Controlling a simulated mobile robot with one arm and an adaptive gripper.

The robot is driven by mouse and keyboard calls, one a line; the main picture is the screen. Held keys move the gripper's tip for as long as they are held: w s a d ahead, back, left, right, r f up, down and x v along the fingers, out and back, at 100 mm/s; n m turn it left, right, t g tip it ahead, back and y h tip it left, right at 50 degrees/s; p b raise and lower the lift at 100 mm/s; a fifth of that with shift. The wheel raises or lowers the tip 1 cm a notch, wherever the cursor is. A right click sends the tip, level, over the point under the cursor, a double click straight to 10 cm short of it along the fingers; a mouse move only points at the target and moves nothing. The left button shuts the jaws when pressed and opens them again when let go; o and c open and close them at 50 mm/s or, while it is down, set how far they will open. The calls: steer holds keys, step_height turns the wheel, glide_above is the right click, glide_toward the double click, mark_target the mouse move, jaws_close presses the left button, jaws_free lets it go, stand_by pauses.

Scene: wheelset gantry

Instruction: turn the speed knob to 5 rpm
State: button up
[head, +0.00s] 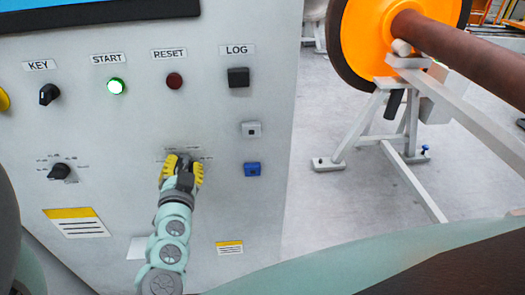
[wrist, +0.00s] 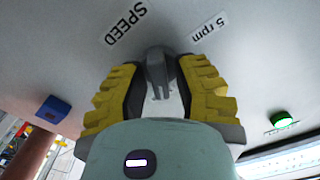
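The speed knob (wrist: 157,68) is a grey knob on the pale cabinet front, between my fingertips in the wrist view. A SPEED label (wrist: 125,25) and a 5 rpm label (wrist: 209,33) stand beside it on either side. My gripper (wrist: 160,75) has yellow ribbed fingers with dark inner faces; they close in on both sides of the knob and appear to touch it. In the head view my gripper (head: 183,170) is at the panel and hides most of the knob and part of its labels. Which mark the knob points to cannot be read.
The cabinet (head: 120,200) also carries a key switch (head: 49,94), a lit green START button (head: 116,86), a red RESET button (head: 174,80), a black LOG button (head: 238,77), a blue button (head: 252,169) and another black knob (head: 60,171). An orange wheel (head: 365,40) on a stand is to the right.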

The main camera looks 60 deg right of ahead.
steer(key=shift+s+f, duration=0.1)
jaws_close()
steer(key=shift+n, duration=0.3)
steer(key=n+b, duration=0.2)
steer(key=shift+w+a+n, duration=0.1)
steer(key=shift+w+n, duration=0.1)
steer(key=shift+n, duration=0.1)
steer(key=n+b, duration=0.2)
steer(key=n, duration=0.1)
steer(key=shift+n, duration=0.3)
steer(key=n+b, duration=0.2)
steer(key=n, duration=0.1)
steer(key=shift+n, duration=0.3)
steer(key=n+b, duration=0.1)
steer(key=n, duration=0.2)
steer(key=shift+a+n, duration=0.1)
steer(key=shift+n, duration=0.3)
steer(key=n+b, duration=0.1)
steer(key=n, duration=0.4)
steer(key=shift+w, duration=0.1)
steer(key=shift+f+n, duration=0.15)
steer(key=shift+n, duration=1.05)
steer(key=shift+f+n, duration=0.1)
steer(key=shift+n, duration=1.1)
